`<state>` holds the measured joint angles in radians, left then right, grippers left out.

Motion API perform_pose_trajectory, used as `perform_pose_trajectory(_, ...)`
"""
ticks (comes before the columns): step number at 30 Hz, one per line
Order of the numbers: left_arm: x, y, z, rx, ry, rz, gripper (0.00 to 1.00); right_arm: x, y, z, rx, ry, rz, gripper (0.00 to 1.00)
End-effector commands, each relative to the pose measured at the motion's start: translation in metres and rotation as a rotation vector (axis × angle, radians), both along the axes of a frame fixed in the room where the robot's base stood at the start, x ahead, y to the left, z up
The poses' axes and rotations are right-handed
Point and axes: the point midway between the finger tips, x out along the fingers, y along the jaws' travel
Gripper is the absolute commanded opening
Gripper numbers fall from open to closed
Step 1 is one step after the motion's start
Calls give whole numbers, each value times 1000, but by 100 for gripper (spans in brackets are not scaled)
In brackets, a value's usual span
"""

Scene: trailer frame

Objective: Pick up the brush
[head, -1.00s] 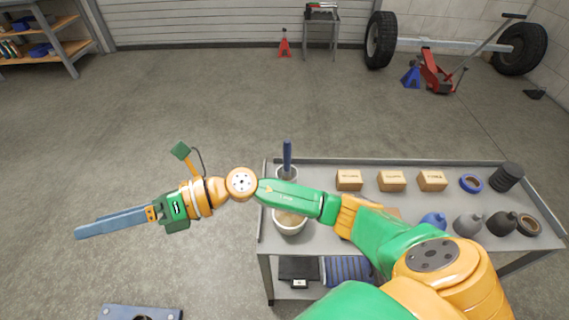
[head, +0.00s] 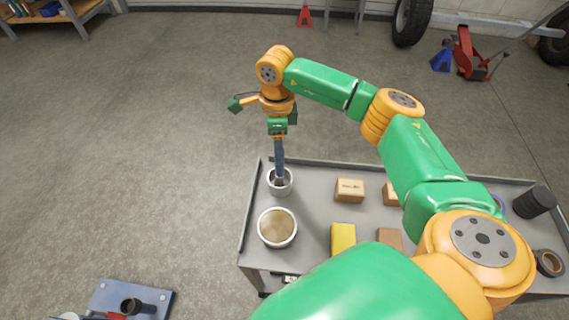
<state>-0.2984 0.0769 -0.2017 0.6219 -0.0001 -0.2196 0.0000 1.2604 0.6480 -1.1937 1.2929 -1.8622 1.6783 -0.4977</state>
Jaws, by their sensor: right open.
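A small white cup (head: 280,187) stands at the left back corner of the grey cart. My right gripper (head: 279,177) points straight down over it, with its long blue-grey fingers reaching the cup's mouth. The jaws are open, though one finger hides the other from this angle. The brush, with its blue handle, stood in this cup; the fingers now cover it, and I cannot tell it apart from them or see whether it is between them. My left gripper is out of view.
The grey cart (head: 318,190) also holds a wider tan-filled pot (head: 277,228), a yellow block (head: 343,238), a cardboard box (head: 350,190) and a black stack (head: 535,202). My right arm hides much of its right side. Open floor lies left.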

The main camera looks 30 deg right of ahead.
Motion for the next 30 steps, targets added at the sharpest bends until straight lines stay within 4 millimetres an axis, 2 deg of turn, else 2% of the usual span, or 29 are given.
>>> perform_pose_trajectory(4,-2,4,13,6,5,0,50,-9,0,-26,1,6,1,66)
perform_pose_trajectory(7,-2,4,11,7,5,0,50,-8,1,-45,2,4,1,66)
perform_pose_trajectory(14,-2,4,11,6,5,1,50,-7,1,-51,2,0,1,66)
perform_pose_trajectory(15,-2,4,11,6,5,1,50,-7,1,-51,2,0,1,63)
perform_pose_trajectory(17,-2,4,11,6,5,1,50,-7,1,-51,2,0,1,47)
perform_pose_trajectory(22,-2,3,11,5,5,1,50,-7,1,-50,3,-1,1,1)
perform_pose_trajectory(30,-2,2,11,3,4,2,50,-7,1,-50,2,0,1,0)
